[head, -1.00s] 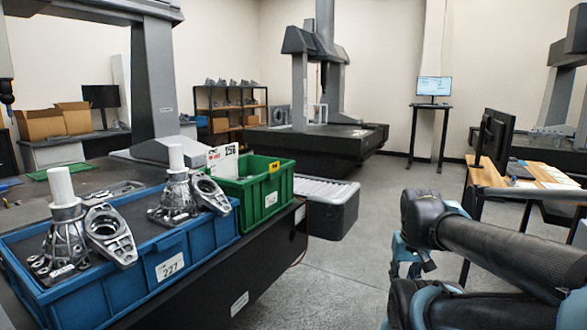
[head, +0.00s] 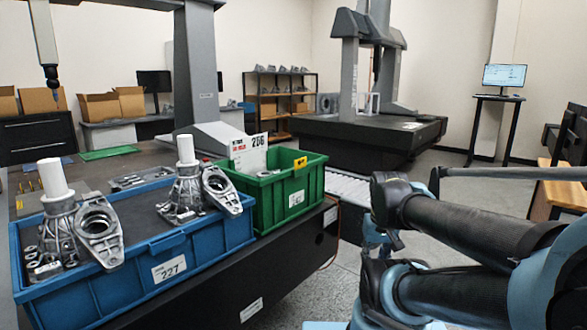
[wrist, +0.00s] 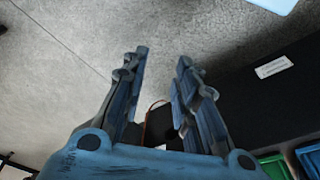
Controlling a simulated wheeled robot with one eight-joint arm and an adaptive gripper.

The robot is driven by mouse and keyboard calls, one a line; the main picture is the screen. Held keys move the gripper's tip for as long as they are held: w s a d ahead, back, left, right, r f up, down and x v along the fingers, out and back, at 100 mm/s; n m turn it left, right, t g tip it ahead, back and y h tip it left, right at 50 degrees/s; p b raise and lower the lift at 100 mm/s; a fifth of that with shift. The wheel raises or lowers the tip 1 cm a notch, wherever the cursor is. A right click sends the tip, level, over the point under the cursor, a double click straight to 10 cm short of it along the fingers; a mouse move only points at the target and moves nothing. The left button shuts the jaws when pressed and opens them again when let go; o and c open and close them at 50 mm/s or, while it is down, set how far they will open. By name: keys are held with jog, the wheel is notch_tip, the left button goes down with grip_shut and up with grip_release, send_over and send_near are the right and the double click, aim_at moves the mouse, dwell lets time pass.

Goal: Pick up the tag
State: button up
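A white tag with red print and the number 256 (head: 249,153) stands upright at the back left of the green bin (head: 262,206); its lower part is hidden. White labels are on the fronts of the green bin and the blue bin (head: 196,261). My gripper (wrist: 162,57) is open and empty in the wrist view, above the grey floor. It is right of the bins and apart from both tags. In the head view my arm mostly hides it.
The blue bin holds grey metal castings (head: 98,232) and white cylinders (head: 53,179). Both bins stand on the dark table (head: 125,162), whose front edge faces me. A measuring gantry column (head: 197,70) rises behind.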

jog(key=shift+r, duration=0.1)
jog(key=w+a+r+m+g, duration=0.1)
jog(key=w+a+r+m, duration=0.15)
jog(key=w+r, duration=0.65)
jog(key=w+a+r+m, duration=0.1)
jog(key=w+a+r, duration=0.4)
jog(key=r, duration=0.8)
jog(key=w+a+r+m+g, duration=0.1)
jog(key=w+a+r+m, duration=0.3)
jog(key=w+a+r, duration=1.1)
send_over(299, 160)
notch_tip(299, 160, down, 12)
jog(key=f, duration=0.4)
jog(key=shift+w, duration=0.35)
jog(key=shift+f, duration=0.6)
